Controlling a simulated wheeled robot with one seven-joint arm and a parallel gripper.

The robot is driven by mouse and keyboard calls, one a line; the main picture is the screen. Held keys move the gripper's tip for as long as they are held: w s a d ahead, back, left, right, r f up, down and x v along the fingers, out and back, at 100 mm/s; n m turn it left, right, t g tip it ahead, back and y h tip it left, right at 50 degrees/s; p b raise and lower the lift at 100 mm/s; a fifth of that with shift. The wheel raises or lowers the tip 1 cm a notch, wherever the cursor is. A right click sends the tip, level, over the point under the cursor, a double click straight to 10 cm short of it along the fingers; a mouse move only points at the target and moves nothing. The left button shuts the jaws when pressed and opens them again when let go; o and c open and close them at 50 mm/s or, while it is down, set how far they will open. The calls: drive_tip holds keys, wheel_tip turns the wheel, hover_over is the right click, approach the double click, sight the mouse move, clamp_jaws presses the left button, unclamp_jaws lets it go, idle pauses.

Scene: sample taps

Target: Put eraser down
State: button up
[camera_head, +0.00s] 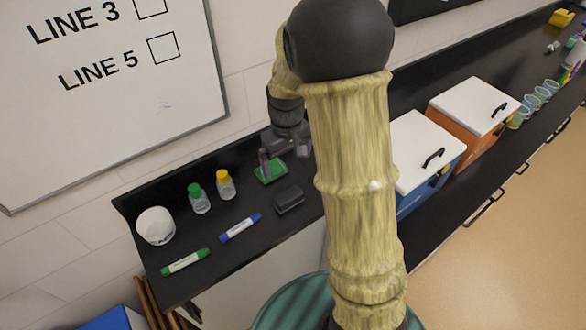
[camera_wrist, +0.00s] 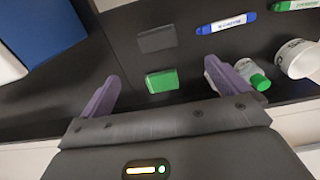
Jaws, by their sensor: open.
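A dark rectangular block (camera_head: 289,202) lies on the black counter; it also shows in the wrist view (camera_wrist: 157,39). A small green block (camera_head: 271,174) lies behind it, nearer the wall, and shows in the wrist view (camera_wrist: 162,82). I cannot tell for sure which of the two is the eraser. My gripper (camera_wrist: 161,74) is open, its purple fingers spread to either side of the green block, apart from it in the wrist view. In the head view my gripper (camera_head: 284,155) is just above the green block, partly hidden behind my arm.
Left on the counter (camera_head: 218,258) are a blue marker (camera_head: 240,228), a green marker (camera_head: 185,262), a green-capped bottle (camera_head: 199,201), a yellow-capped bottle (camera_head: 226,187) and a white round container (camera_head: 156,226). Blue (camera_head: 415,192) and orange (camera_head: 465,140) lidded boxes stand right. A whiteboard (camera_head: 110,110) hangs behind.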

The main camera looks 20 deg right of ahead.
drive_tip(key=s+r+m+t, duration=0.2)
drive_tip(key=s+m, duration=0.1)
drive_tip(key=s, duration=1)
drive_tip(key=shift+s+d+r, duration=0.15)
drive_tip(key=shift+s+r, duration=0.05)
drive_tip(key=shift+r, duration=0.15)
idle(0.4)
